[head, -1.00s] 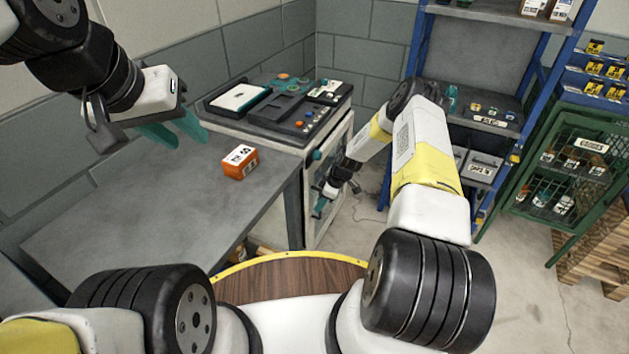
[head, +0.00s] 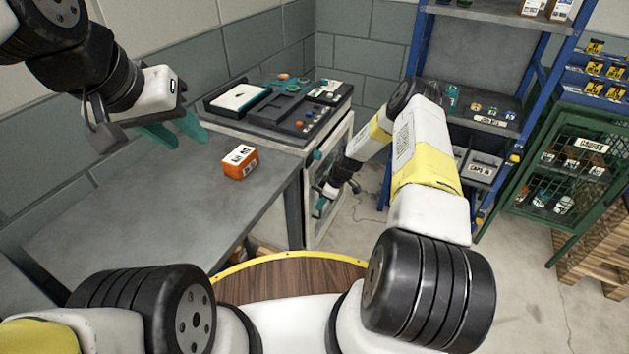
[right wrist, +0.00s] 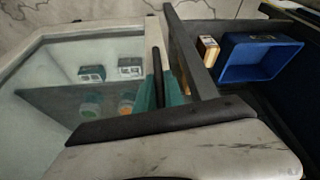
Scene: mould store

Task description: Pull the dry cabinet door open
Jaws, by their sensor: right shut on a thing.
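The dry cabinet (head: 341,148) is pale, with a glass-fronted door, and stands past the end of the grey bench. In the right wrist view its door (right wrist: 60,55) fills the left side, and several small containers show behind the glass. A dark upright bar handle (right wrist: 157,62) is at the door's edge. My right gripper (right wrist: 160,95) is shut on this handle, with its teal fingers on either side. In the head view my right gripper (head: 320,205) is small and partly hidden at the cabinet front. I see no clear door gap. My left gripper (head: 175,131) is open and empty above the bench.
An orange labelled box (head: 240,162) sits on the grey bench (head: 130,205). Black trays with small parts lie on the cabinet top. A blue shelf rack (head: 480,105) and a green mesh cage (head: 565,175) stand right. The right wrist view shows a blue bin (right wrist: 258,58).

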